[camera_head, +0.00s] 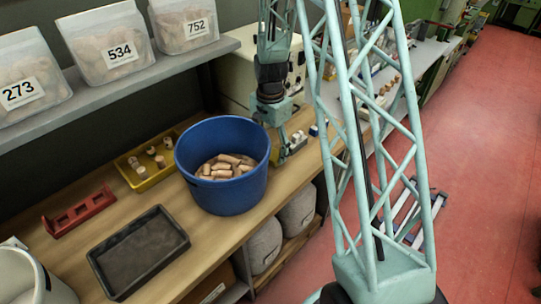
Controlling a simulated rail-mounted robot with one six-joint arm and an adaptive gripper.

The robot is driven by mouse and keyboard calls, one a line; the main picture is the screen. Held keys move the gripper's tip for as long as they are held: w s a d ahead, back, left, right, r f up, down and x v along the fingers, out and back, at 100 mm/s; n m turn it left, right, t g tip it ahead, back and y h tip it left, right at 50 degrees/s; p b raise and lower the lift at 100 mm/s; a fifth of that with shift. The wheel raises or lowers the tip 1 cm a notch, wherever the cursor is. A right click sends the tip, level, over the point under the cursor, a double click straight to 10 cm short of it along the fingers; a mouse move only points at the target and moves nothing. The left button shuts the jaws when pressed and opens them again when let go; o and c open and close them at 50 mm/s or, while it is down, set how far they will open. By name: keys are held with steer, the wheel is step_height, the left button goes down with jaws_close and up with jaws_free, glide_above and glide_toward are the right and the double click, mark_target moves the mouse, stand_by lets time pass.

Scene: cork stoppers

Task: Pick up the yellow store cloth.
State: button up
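I see no yellow cloth that I can make out in this view. My gripper (287,152) points down close behind the right side of the blue bucket (222,190), low over the wooden bench (150,200). The bucket's rim and my arm hide part of that spot. The fingers are too small and dark to show whether they are open or hold anything.
The bucket holds several corks. A red rack (78,213) and a black tray (138,252) lie on the bench at left. A white bucket (35,278) stands at the lower left corner. Numbered bags (105,45) line the shelf above. Grey sacks (263,245) sit below.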

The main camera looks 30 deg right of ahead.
mark_target(271, 153)
steer(key=shift+r, duration=0.1)
stand_by(0.3)
step_height(271, 153, up, 10)
steer(key=p, duration=0.1)
stand_by(0.7)
steer(key=shift+o, duration=0.2)
stand_by(0.5)
